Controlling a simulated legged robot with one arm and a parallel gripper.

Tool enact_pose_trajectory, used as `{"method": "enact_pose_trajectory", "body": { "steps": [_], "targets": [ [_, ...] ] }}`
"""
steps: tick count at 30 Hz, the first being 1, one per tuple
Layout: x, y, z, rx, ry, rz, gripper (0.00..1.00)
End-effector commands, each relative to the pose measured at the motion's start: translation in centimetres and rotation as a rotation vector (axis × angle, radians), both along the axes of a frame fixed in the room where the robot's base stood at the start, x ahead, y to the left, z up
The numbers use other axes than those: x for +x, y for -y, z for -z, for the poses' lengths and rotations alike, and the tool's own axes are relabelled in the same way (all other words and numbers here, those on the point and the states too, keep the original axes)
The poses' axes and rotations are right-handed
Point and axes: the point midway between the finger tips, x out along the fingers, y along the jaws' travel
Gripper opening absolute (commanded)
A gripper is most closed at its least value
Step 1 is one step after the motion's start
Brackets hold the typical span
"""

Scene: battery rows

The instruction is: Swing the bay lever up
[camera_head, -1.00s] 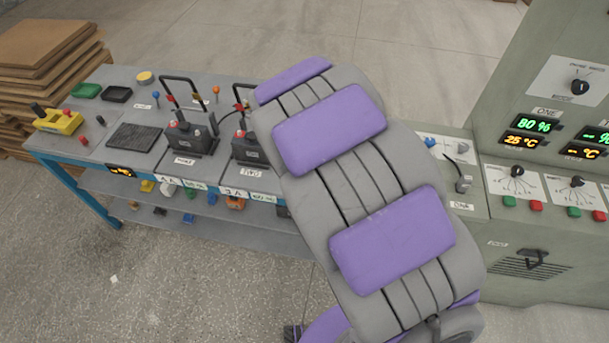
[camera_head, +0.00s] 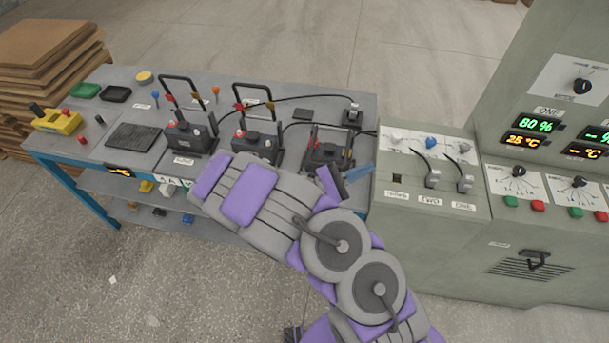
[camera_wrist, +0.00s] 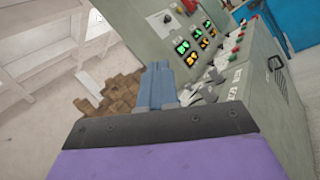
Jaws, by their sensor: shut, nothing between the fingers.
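Two black bays on the bench have tall bar levers standing up: the left bar (camera_head: 181,79) and the middle bar (camera_head: 252,88). At the third, right-hand bay (camera_head: 326,152), a dark bar lies low around the black unit. My gripper (camera_head: 360,172), with blue fingers, is shut and empty, just right of that bay and near the cabinet's left edge. In the wrist view, the closed fingers (camera_wrist: 158,85) point toward the cabinet. My arm covers the front of the middle and right bays. I cannot tell whether the fingers touch anything.
The green cabinet (camera_head: 430,255) stands right of the bench, with small levers (camera_head: 432,178) on its sloped top and lit displays (camera_head: 535,124) behind. A cable (camera_head: 300,98) crosses the bench's back. A yellow tool (camera_head: 58,121) and stacked boards (camera_head: 45,55) are at left.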

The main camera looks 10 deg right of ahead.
Motion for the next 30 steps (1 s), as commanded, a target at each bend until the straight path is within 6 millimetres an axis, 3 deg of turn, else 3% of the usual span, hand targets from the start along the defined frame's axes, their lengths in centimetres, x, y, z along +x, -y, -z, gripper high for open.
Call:
{"method": "enact_pose_trajectory", "body": {
  "steps": [6, 13, 22, 30],
  "targets": [
    [2.7, -4.4, 4.9, -0.085, -0.081, -0.204, 0.00],
    [4.0, -9.4, 10.7, -0.153, -0.160, -0.423, 0.00],
    [3.1, -15.8, 18.8, -0.184, -0.255, -0.689, 0.00],
    [1.9, -18.4, 22.2, -0.185, -0.293, -0.804, 0.00]
  ]
}}
